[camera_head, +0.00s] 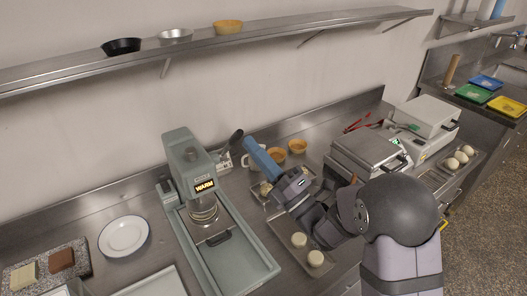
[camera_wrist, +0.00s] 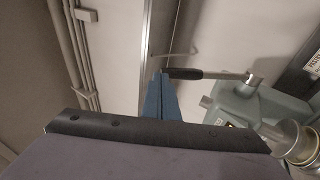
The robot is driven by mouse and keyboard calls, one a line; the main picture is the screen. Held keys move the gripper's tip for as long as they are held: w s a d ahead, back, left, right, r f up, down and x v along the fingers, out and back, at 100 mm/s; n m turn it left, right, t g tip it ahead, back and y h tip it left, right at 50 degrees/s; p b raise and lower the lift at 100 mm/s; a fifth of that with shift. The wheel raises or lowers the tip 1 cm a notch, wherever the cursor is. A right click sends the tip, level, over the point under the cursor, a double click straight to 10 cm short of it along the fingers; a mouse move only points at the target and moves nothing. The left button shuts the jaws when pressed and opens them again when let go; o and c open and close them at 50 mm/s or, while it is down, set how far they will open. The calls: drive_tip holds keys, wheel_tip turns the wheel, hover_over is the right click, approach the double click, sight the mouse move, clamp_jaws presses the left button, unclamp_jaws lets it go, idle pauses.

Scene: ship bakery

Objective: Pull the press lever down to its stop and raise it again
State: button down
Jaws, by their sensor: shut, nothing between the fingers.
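The press (camera_head: 187,160) is a grey-green machine with a lit "WARM" display, standing on the counter at centre left. Its lever (camera_head: 235,139) has a black grip and slants upward from the right side of the press head. In the wrist view the lever (camera_wrist: 187,73) runs from the grey-green press head (camera_wrist: 245,108) toward the left. My gripper (camera_head: 251,146) has blue fingers, shut and empty, just right of the lever. In the wrist view the fingertips (camera_wrist: 158,77) are beside the grip's free end; I cannot tell whether they touch it.
Small tart cups (camera_head: 297,146) and a white mug (camera_head: 252,157) stand behind my gripper. A white plate (camera_head: 124,236) lies left of the press. A waffle-iron-like appliance (camera_head: 368,150) stands to the right. A shelf (camera_head: 270,31) runs along the wall above.

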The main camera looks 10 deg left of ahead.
drive_tip(key=shift+w+a+r, duration=0.2)
drive_tip(key=shift+a, duration=0.1)
